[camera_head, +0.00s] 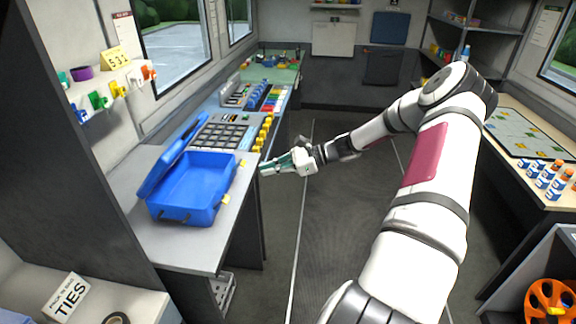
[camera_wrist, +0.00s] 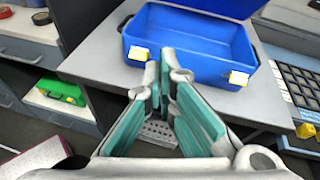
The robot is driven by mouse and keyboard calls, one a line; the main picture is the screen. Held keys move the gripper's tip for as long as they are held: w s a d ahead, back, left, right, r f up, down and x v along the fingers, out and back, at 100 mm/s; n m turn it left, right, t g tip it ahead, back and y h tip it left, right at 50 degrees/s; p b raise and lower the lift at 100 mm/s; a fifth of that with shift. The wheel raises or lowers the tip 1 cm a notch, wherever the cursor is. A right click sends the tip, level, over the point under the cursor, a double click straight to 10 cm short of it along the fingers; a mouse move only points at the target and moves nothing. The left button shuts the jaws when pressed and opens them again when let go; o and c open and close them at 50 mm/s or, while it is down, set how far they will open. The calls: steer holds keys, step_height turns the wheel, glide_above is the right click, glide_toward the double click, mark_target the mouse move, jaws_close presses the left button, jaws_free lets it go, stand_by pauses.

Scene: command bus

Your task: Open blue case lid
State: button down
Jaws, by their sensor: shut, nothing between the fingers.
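The blue case (camera_head: 192,196) stands on the grey counter at the left in the head view. Its lid (camera_head: 173,156) is raised and leans back toward the wall, so the inside shows. In the wrist view the case (camera_wrist: 190,54) is at the top, with two yellow latches (camera_wrist: 138,53) on its near wall. My gripper (camera_head: 264,169) is to the right of the case, beyond the counter's edge, and apart from it. In the wrist view my gripper (camera_wrist: 165,70) has its teal-padded fingers together with nothing between them.
A keypad panel (camera_head: 217,135) and a row of yellow knobs (camera_head: 264,133) lie behind the case on the counter. Coloured hooks (camera_head: 118,90) are on the left wall. The aisle floor (camera_head: 335,215) is clear. A green case (camera_wrist: 62,92) shows low at left in the wrist view.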

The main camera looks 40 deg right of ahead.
steer(key=s+d+f+m+t, duration=0.1)
steer(key=d+m+t, duration=0.2)
steer(key=d, duration=0.3)
steer(key=r+b+x, duration=0.1)
steer(key=b+x, duration=0.1)
steer(key=x, duration=1.1)
steer(key=r+b+x, duration=0.2)
steer(key=x, duration=1.1)
steer(key=shift+w+d+h, duration=0.2)
steer(key=shift+w+h, duration=0.2)
steer(key=shift+w+r, duration=0.1)
steer(key=shift+w+a+r+b, duration=0.3)
steer(key=shift+w+a, duration=0.75)
steer(key=shift+w, duration=0.3)
steer(key=shift+w+a+r+b, duration=0.25)
steer(key=shift+w+a, duration=0.85)
steer(key=shift+w, duration=0.25)
steer(key=shift+w+a+r+b, duration=0.3)
steer(key=shift+w+a, duration=0.75)
steer(key=shift+w, duration=0.3)
steer(key=f+p+v, duration=0.2)
steer(key=p+v, duration=0.2)
steer(key=v, duration=0.9)
steer(key=f+p+v, duration=0.2)
steer(key=p+v, duration=0.2)
steer(key=v, duration=0.8)
steer(key=shift+s+d, duration=0.35)
steer(key=shift+s, duration=0.3)
